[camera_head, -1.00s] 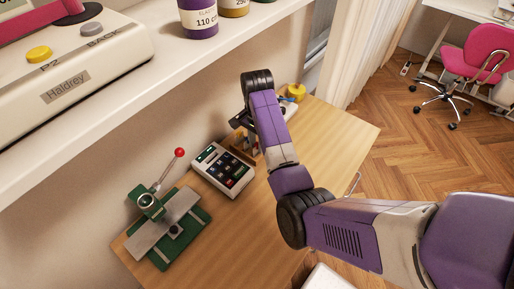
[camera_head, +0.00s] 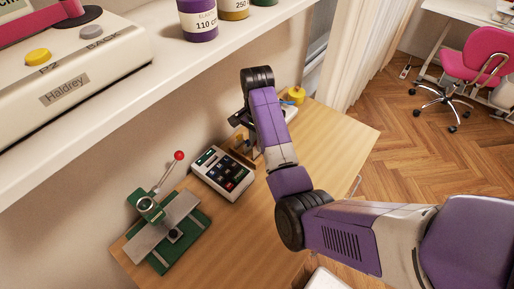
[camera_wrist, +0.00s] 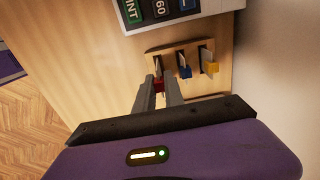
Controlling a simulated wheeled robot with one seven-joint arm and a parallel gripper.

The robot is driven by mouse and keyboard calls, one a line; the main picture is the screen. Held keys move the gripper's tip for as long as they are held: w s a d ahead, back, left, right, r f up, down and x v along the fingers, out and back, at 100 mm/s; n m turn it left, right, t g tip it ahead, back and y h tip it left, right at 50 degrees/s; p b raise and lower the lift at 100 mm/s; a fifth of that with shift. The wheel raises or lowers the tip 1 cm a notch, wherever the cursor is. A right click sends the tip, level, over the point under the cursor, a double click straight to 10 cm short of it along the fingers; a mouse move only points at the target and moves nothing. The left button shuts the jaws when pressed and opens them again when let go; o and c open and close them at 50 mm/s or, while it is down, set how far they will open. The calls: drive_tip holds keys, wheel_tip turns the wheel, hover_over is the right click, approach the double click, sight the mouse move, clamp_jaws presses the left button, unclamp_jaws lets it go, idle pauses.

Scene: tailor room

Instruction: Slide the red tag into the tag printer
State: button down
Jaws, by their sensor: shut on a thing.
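In the wrist view, my gripper (camera_wrist: 160,90) is shut on the red tag (camera_wrist: 159,85), with a small red part showing between the fingertips. The red tag is at the left end of a wooden holder (camera_wrist: 193,50); I cannot tell whether it is still seated in its slot. The tag printer (camera_head: 223,172) is a pale keypad device on the wooden table in the head view. Part of its keys, one reading 60, shows at the top of the wrist view (camera_wrist: 162,8). In the head view my arm mostly hides the fingers and the holder.
A blue tag (camera_wrist: 185,71) and a yellow tag (camera_wrist: 211,67) stand in the holder, right of the red one. A green lever press (camera_head: 165,225) stands at the table's near left. A wall shelf (camera_head: 170,80) overhangs the left. The table (camera_head: 330,140) is clear on the right.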

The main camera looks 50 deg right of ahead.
wheel_tip(320, 180, up, 7)
drive_tip(key=p, duration=0.3)
drive_tip(key=shift+p, duration=0.3)
drive_tip(key=shift+w+a+r, duration=0.15)
drive_tip(key=shift+a+r, duration=0.05)
drive_tip(key=shift+r, duration=0.1)
drive_tip(key=w+a+n, duration=0.1)
drive_tip(key=w+a, duration=0.5)
drive_tip(key=a, duration=0.2)
drive_tip(key=m, duration=0.1)
approach(210, 156)
drive_tip(key=shift+s+a+f, duration=0.55)
drive_tip(key=shift+s+f, duration=0.4)
drive_tip(key=shift+p, duration=0.4)
drive_tip(key=shift+f+b, duration=1.4)
drive_tip(key=shift+f, duration=1.1)
